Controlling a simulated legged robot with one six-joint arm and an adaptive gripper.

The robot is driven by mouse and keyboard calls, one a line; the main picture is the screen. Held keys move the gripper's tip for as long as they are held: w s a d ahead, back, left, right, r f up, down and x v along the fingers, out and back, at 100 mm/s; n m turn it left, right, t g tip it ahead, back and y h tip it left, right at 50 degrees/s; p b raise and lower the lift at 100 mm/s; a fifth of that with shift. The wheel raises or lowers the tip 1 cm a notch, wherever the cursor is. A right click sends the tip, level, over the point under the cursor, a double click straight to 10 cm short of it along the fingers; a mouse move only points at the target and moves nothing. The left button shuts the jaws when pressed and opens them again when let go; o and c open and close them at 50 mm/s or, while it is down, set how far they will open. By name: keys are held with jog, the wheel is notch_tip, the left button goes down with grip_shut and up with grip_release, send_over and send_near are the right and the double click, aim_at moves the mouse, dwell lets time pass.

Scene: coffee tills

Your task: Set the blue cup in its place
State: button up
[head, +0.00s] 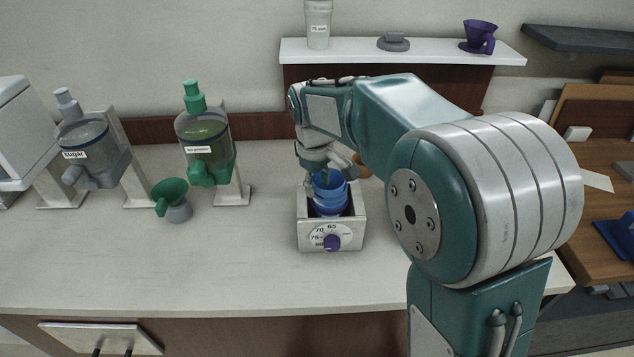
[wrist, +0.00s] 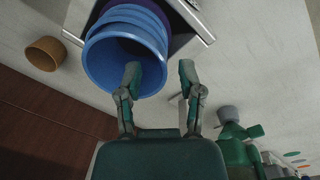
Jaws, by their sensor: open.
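The blue cup (head: 329,192), ribbed and open at the top, stands in the dark well of a small white box (head: 347,232) with a temperature dial and purple knob. In the wrist view the cup (wrist: 110,62) shows its open mouth, with the box edge (wrist: 197,20) behind it. My gripper (head: 340,166) is at the cup's top and is open. In the wrist view my gripper (wrist: 160,78) has one finger overlapping the cup's mouth and the other outside its rim. I cannot tell whether either finger touches. The cup's base is hidden in the box.
A green funnel (head: 171,192) sits left on the counter, before a sugar dispenser (head: 88,145) and a green dispenser (head: 203,140). A brown round thing (wrist: 45,54) lies near the cup. A shelf (head: 430,50) behind carries a purple dripper (head: 478,36). The counter's front left is clear.

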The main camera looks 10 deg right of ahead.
jog(key=o, duration=0.3)
jog(key=shift+r, duration=4.05)
jog(key=shift+s, duration=0.1)
